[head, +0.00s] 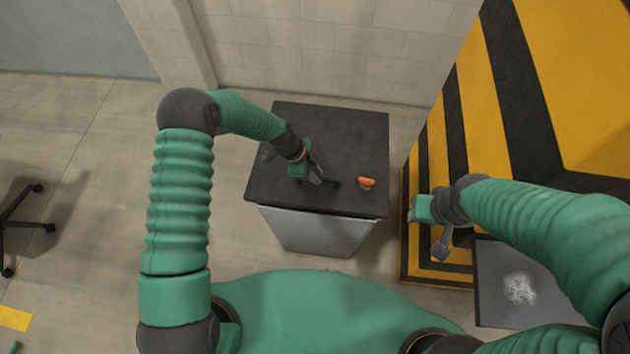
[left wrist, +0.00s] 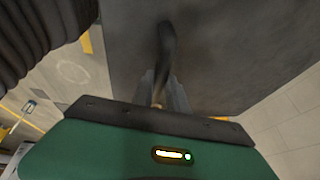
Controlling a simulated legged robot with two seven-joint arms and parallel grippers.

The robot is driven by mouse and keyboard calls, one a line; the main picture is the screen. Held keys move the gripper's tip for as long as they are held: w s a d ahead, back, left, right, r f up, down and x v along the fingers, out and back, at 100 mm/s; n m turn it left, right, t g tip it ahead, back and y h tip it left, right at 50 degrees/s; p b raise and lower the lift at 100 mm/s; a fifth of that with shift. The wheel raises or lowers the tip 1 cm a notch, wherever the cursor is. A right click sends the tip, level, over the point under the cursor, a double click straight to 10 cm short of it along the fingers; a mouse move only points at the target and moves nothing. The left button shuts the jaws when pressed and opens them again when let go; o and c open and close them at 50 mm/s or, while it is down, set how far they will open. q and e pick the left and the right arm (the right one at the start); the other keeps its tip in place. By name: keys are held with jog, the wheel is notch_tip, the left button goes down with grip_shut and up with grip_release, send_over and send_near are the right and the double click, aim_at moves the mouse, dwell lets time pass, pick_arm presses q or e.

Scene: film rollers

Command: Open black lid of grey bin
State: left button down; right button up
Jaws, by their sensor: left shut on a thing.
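The grey bin (head: 318,234) stands against the back wall, with its flat black lid (head: 325,130) lying on top. The lid also fills much of the left wrist view (left wrist: 225,50). My left gripper (head: 326,180) is over the middle of the lid, shut on a dark handle (left wrist: 167,45) that rises from the lid between the fingers. The lid looks closed. My right gripper (head: 443,242) is to the right of the bin, away from the lid; its finger opening is not clear.
A small orange object (head: 366,183) lies on the lid, right of my left gripper. A yellow and black striped block (head: 580,90) stands close on the right. A grey panel with a white patch (head: 490,305) is at lower right. Floor left of the bin is clear up to a chair base (head: 22,222).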

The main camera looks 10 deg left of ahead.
pick_arm(q)
jog(key=w+r, duration=0.5)
jog(key=r, duration=0.3)
jog(key=w+r, duration=0.5)
jog(key=r, duration=0.3)
jog(key=shift+w, duration=0.15)
pick_arm(e)
jog(key=shift+s+r, duration=0.35)
jog(key=shift+s, duration=0.15)
pick_arm(q)
jog(key=shift+a, duration=0.1)
